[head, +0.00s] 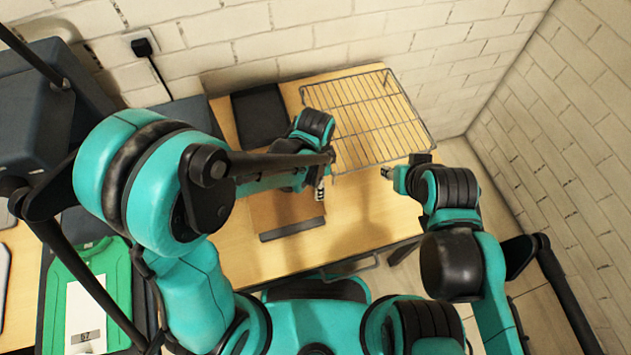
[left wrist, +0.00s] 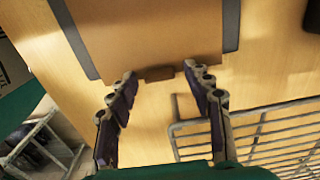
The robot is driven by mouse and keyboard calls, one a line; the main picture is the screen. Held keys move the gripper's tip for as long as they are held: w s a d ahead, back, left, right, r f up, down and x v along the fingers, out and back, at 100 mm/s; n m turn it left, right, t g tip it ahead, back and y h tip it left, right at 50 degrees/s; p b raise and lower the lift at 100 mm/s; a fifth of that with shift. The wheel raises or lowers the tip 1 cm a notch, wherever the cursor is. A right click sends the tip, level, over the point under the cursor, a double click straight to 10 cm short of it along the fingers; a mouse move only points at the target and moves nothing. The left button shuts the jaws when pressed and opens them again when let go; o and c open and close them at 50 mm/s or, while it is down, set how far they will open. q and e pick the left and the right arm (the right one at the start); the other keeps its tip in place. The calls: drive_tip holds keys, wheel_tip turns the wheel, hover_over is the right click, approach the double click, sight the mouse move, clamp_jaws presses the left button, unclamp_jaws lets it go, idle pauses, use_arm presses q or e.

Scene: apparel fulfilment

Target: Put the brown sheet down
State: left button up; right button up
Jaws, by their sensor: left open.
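The brown sheet (head: 272,212) lies flat on the wooden table, partly hidden by my left arm in the head view. A dark grey strip (head: 292,229) runs along its near edge. In the left wrist view the sheet (left wrist: 145,35) fills the top, with dark strips at two sides and a small darker brown tab at its edge. My left gripper (head: 320,192) is open at that edge; its spread fingers (left wrist: 160,75) have the tab between their tips, with no grip on it visible. My right gripper (head: 387,172) is over the table's right side, too small to read.
A wire rack (head: 365,118) lies at the table's back right, close to my left gripper. A black pad (head: 260,117) lies at the back left. A green garment (head: 62,282) with a white label is at lower left. The table's front (head: 340,240) is clear.

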use_arm(q)
wheel_tip(320, 180, up, 12)
drive_tip(key=p, duration=0.4)
drive_tip(key=s+a+r+n+t, duration=0.2)
drive_tip(key=a+r+n+t, duration=0.1)
drive_tip(key=a+n, duration=0.4)
drive_tip(key=s+a+r+n+t, duration=0.3)
drive_tip(key=a+n, duration=0.4)
drive_tip(key=a, duration=0.3)
wheel_tip(320, 180, up, 2)
drive_tip(key=shift+r+t, duration=0.1)
drive_tip(key=shift+t, duration=0.5)
drive_tip(key=shift+f+b, duration=0.75)
drive_tip(key=shift+f, duration=0.1)
